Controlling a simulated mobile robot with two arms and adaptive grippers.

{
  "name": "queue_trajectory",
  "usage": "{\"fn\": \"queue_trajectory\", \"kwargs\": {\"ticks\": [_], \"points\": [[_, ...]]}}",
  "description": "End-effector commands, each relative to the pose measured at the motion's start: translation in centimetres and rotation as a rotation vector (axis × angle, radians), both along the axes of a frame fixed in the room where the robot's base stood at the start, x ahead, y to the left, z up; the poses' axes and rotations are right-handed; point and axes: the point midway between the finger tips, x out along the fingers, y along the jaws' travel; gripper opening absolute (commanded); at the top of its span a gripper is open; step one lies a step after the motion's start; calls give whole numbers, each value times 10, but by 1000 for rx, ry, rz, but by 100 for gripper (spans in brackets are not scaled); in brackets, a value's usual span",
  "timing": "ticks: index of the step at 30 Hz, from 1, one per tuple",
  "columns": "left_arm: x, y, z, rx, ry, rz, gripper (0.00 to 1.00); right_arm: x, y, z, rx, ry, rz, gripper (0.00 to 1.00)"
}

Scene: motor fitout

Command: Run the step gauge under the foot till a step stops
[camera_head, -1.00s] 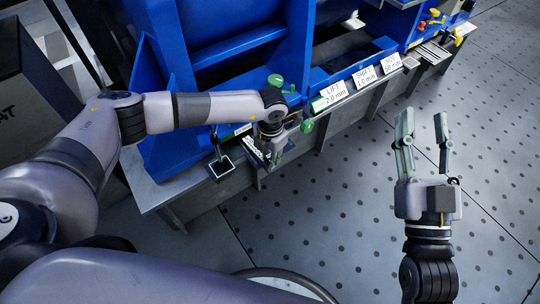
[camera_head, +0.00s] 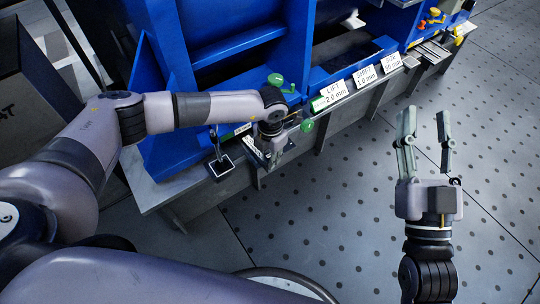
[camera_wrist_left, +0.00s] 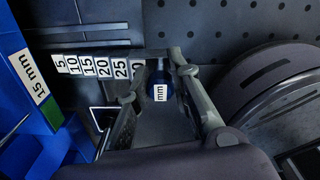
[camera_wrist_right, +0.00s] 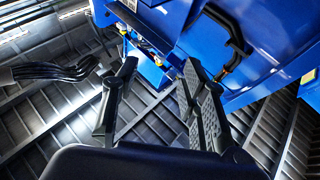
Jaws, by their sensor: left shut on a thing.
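The step gauge shows in the left wrist view as a row of white step labels (camera_wrist_left: 95,66) reading 5, 10, 15, 20 and 25, with another partly hidden by a finger. My left gripper (camera_wrist_left: 160,70) is shut on the gauge at its end, where a blue round part with an "mm" label (camera_wrist_left: 160,92) shows between the fingers. In the head view my left gripper (camera_head: 271,150) is low beside the blue frame, and the gauge is mostly hidden there. The foot and its gap cannot be made out clearly. My right gripper (camera_head: 424,135) is open and empty over the floor.
A blue machine frame (camera_head: 165,100) stands on a grey base. Labels LIFT (camera_head: 332,94), SHIFT (camera_head: 365,76) and a third line its front edge. Green knobs (camera_head: 276,80) are close to my left wrist. A "15 mm" label (camera_wrist_left: 28,75) is at left. The perforated floor at right is clear.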

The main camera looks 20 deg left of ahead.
Motion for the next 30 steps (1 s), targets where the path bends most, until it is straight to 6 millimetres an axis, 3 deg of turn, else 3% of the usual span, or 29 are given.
{"fn": "queue_trajectory", "kwargs": {"ticks": [29, 30], "points": [[1, -1, -3, -1, -3, 0, 0, -6, 0, 13, 20, -77, 5, 40], [1, -1, -3, -1, -3, 0, 20, -7, 0, 14, 21, -80, 5, 40]]}}
